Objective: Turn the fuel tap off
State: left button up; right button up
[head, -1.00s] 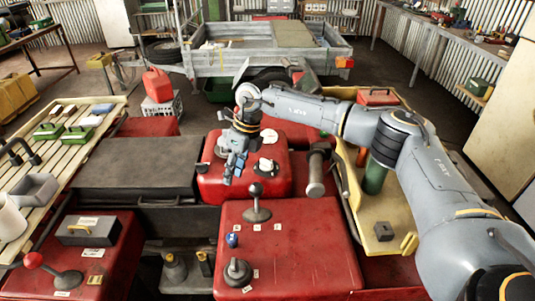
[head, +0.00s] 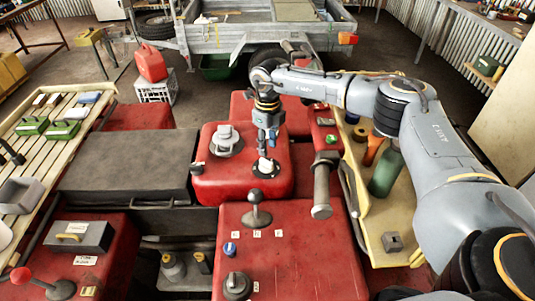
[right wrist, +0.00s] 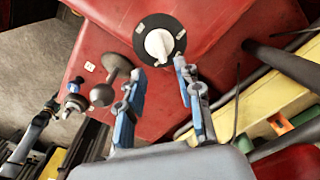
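The fuel tap (head: 266,167) has a white handle on a round black plate, on top of the red tank (head: 215,185). In the right wrist view the white handle (right wrist: 158,45) lies just beyond the fingertips, its plate marked with small white signs. My right gripper (head: 268,142) points down at the tap in the head view. Its two blue-grey fingers (right wrist: 160,72) are spread apart with nothing between them, on either side of the line to the handle. Whether they touch the tap does not show. My left gripper is not seen in the head view.
A grey filler cap (head: 226,140) stands left of the tap. A ball-topped lever (head: 257,213) and a blue switch (head: 230,248) are nearer. A grey handlebar grip (head: 321,190) lies to the right. A yellow tray (head: 372,225) with bottles is beyond it.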

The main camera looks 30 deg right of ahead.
aim_at(268, 162)
notch_tip(268, 162, down, 6)
jog(key=shift+w+r+p, duration=0.1)
jog(key=shift+r+p, duration=0.05)
jog(key=shift+p, duration=0.55)
jog(key=shift+f, duration=0.55)
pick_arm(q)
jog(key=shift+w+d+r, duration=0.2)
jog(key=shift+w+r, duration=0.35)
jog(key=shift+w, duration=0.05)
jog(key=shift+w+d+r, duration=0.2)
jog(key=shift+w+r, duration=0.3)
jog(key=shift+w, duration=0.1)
pick_arm(e)
grip_shut()
